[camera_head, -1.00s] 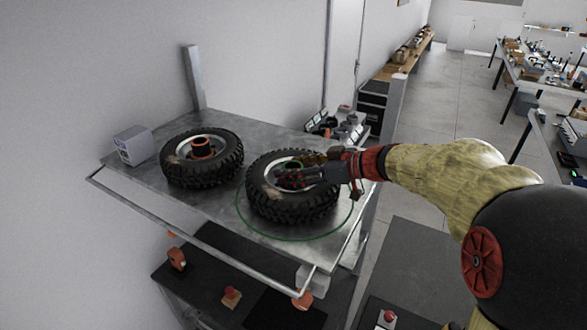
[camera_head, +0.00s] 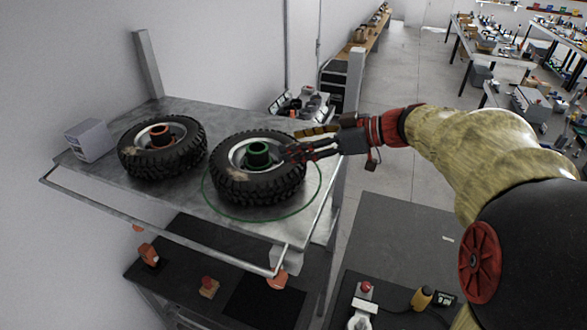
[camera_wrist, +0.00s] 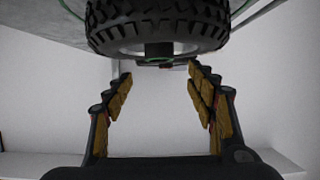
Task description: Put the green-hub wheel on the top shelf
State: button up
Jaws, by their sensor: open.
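The green-hub wheel (camera_head: 258,186) lies flat on the metal top shelf (camera_head: 203,110), hub up, within a green ring outline (camera_head: 276,216) drawn on the shelf. Its green hub (camera_head: 258,148) is uncovered. My gripper (camera_head: 294,144) is open and empty at the right side of the wheel, its fingertips close to the tire's rim; in the head view I cannot tell whether they touch it. In the wrist view the fingers (camera_wrist: 160,75) are spread apart with nothing between them, and the tire (camera_wrist: 155,22) appears at the top of the picture, beyond the fingertips.
An orange-hub wheel (camera_head: 180,158) lies to the left on the same shelf, beside a grey box (camera_head: 89,140). A rail (camera_head: 150,225) runs along the shelf's front, and a post (camera_head: 148,65) rises at the back. Open floor (camera_head: 400,85) lies behind my arm.

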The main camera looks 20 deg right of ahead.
jog(key=w+r+m+t+h, duration=0.2)
jog(key=w+r+t+h, duration=0.25)
jog(key=r, duration=0.35)
jog(key=s+d+r+m+t+h, duration=0.2)
jog(key=d+m+t+h, duration=0.15)
jog(key=h, duration=0.25)
jog(key=s+a+f+m+g, duration=0.1)
jog(key=s+a+f+g, duration=0.2)
jog(key=s+f, duration=0.4)
jog(key=s+a+f+m+g, duration=0.1)
jog(key=s+a+f+g, duration=0.3)
jog(key=s+f, duration=0.3)
jog(key=s+a+f+m+g+y, duration=0.1)
jog(key=s+a+f+g, duration=0.3)
jog(key=s, duration=0.9)
notch_tip(320, 180, down, 4)
jog(key=shift+s+r+g, duration=0.1)
jog(key=shift+s+g, duration=0.1)
jog(key=shift+g, duration=0.2)
jog(key=shift+s+m, duration=0.1)
jog(key=shift+m, duration=0.15)
